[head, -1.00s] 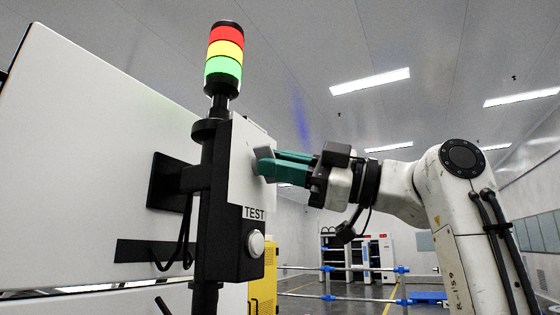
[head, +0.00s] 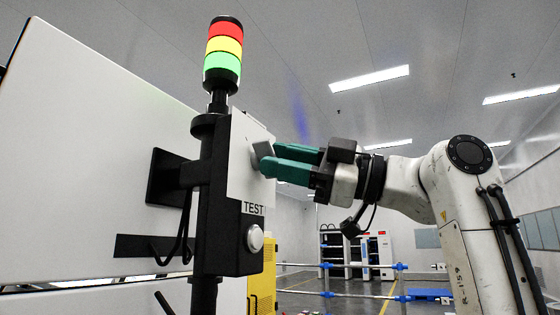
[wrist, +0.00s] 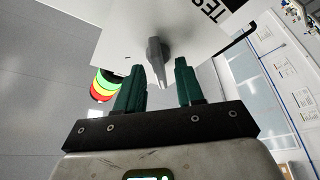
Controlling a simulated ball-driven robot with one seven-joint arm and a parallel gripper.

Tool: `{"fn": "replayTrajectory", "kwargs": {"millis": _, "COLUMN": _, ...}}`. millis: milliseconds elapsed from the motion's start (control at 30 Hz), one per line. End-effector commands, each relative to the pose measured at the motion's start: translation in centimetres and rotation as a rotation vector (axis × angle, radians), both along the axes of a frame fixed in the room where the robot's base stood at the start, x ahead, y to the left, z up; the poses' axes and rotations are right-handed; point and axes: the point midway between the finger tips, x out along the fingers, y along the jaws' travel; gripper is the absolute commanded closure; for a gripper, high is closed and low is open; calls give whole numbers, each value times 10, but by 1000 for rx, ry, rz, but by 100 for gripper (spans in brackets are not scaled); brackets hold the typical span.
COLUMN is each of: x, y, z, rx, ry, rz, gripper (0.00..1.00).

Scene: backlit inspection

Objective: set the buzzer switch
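The buzzer switch is a grey lever knob (wrist: 157,52) on a white panel (wrist: 120,32) in the wrist view. In the head view the knob (head: 262,149) shows at the panel's right side, above the TEST label. My gripper (head: 270,158) has teal fingers pointing at the panel close to the knob. In the wrist view my gripper (wrist: 160,72) is open, one finger on each side of the knob's protruding lever. Gaps show between the lever and both fingers. The markings around the knob are too small to read.
A white round button (head: 255,238) sits below the TEST label on the black box (head: 222,255). A lit red, yellow and green signal tower (head: 224,45) stands above. A large white board (head: 90,150) is at left.

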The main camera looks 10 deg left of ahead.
Motion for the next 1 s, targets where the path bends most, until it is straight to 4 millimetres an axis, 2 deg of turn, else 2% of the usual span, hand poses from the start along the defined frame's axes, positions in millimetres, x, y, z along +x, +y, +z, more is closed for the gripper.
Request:
{"fn": "replayTrajectory", "kwargs": {"millis": 300, "x": -2, "y": -58, "z": -19, "rx": 1, "ry": 0, "rz": -4, "gripper": 63}}
{"fn": "replayTrajectory", "kwargs": {"millis": 500, "x": -4, "y": -86, "z": -25, "rx": 2, "ry": 0, "rz": -3, "gripper": 63}}
{"fn": "replayTrajectory", "kwargs": {"millis": 700, "x": -5, "y": -96, "z": -27, "rx": 1, "ry": 0, "rz": -2, "gripper": 63}}
{"fn": "replayTrajectory", "kwargs": {"millis": 1000, "x": -5, "y": -97, "z": -27, "rx": 1, "ry": 0, "rz": -2, "gripper": 63}}
